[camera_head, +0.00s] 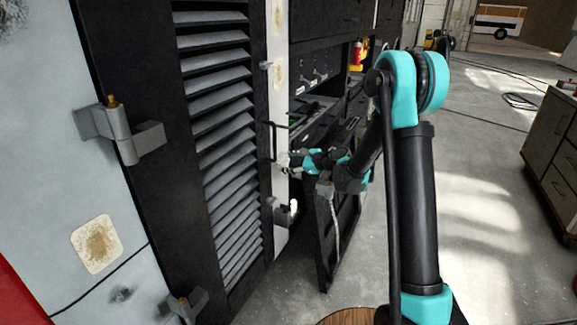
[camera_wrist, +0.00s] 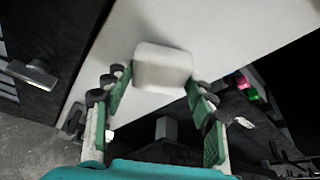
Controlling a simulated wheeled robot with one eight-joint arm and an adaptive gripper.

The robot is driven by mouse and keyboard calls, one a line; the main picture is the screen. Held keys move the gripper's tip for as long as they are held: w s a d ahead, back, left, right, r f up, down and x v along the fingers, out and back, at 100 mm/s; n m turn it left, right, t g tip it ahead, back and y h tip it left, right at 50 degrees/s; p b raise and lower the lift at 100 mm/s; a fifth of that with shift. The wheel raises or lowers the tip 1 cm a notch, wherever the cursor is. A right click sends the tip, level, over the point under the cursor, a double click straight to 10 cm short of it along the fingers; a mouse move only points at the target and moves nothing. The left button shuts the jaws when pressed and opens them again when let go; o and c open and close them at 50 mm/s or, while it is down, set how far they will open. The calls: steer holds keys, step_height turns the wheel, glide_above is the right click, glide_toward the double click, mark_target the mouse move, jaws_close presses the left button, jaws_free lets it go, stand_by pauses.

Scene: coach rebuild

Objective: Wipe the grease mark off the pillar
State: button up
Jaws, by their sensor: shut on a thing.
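The pillar (camera_head: 279,112) is a narrow white upright strip right of the black louvred door in the head view. Brownish stains show on it, one at mid-upper height (camera_head: 278,73) and one near the top (camera_head: 278,14). My gripper (camera_head: 288,161) is beside the pillar, lower than these stains. In the wrist view its green fingers (camera_wrist: 160,82) are shut on a pale, rounded block (camera_wrist: 163,64). A white surface, apparently the pillar (camera_wrist: 220,30), lies behind the block. I cannot tell whether the block touches it. No stain shows in the wrist view.
The louvred door (camera_head: 215,120) has handles and hinges. A stained pale patch (camera_head: 96,243) is on the grey panel at left. An open dark cabinet (camera_head: 315,85) stands right of the pillar. Drawers (camera_head: 553,140) stand at far right. Open floor (camera_head: 475,190) lies between.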

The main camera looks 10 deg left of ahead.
mark_target(285, 154)
steer(key=shift+a+r, duration=0.1)
steer(key=shift+r, duration=1.55)
steer(key=shift+f, duration=1.85)
step_height(285, 154, down, 3)
steer(key=shift+f, duration=0.2)
steer(key=s+d, duration=0.2)
steer(key=d, duration=0.3)
steer(key=shift+d, duration=0.35)
steer(key=shift+d, duration=0.1)
